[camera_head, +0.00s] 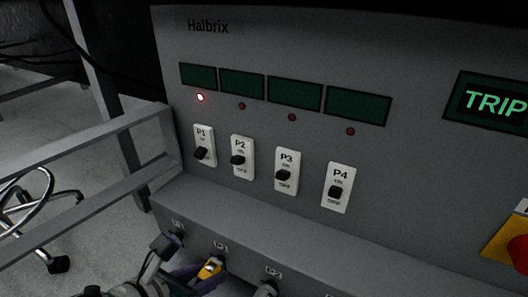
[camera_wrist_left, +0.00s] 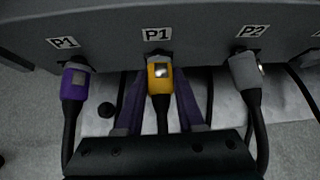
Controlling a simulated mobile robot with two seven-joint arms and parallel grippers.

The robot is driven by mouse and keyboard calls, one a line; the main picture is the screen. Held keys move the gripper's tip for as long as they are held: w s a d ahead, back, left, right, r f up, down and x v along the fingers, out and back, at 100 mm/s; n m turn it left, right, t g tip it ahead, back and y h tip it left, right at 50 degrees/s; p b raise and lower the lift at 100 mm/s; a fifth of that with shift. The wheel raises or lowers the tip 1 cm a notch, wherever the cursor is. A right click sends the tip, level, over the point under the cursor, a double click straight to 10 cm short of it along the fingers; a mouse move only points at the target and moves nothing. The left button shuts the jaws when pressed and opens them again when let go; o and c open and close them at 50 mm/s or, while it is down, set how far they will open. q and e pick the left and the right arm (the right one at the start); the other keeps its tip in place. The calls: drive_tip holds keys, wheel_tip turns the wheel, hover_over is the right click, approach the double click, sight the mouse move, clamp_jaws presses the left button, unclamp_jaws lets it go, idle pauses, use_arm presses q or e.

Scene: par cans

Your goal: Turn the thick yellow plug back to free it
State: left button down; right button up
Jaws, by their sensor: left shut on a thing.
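The thick yellow plug (camera_head: 210,267) sits in the middle socket below the panel's ledge, under a label that reads P1. It also shows in the left wrist view (camera_wrist_left: 160,76), with a metallic patch on its face and a dark cable running down. My left gripper (camera_wrist_left: 159,88) has one purplish finger on each side of the plug and is shut on it. In the head view my left gripper (camera_head: 206,274) comes in at the bottom edge and partly covers the plug. Whether the plug is turned is not clear. My right gripper is not in view.
A purple plug (camera_wrist_left: 75,80) is on the left and a grey plug (camera_wrist_left: 245,71) on the right, both with dark cables. Above are switches P1 (camera_head: 204,146) to P4 (camera_head: 337,188). A green screen (camera_head: 494,104) reads TRIP; a red button (camera_head: 519,253) is far right.

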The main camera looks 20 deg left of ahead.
use_arm(q)
drive_tip(key=shift+c, duration=2.2)
unclamp_jaws()
drive_tip(key=shift+w, duration=0.1)
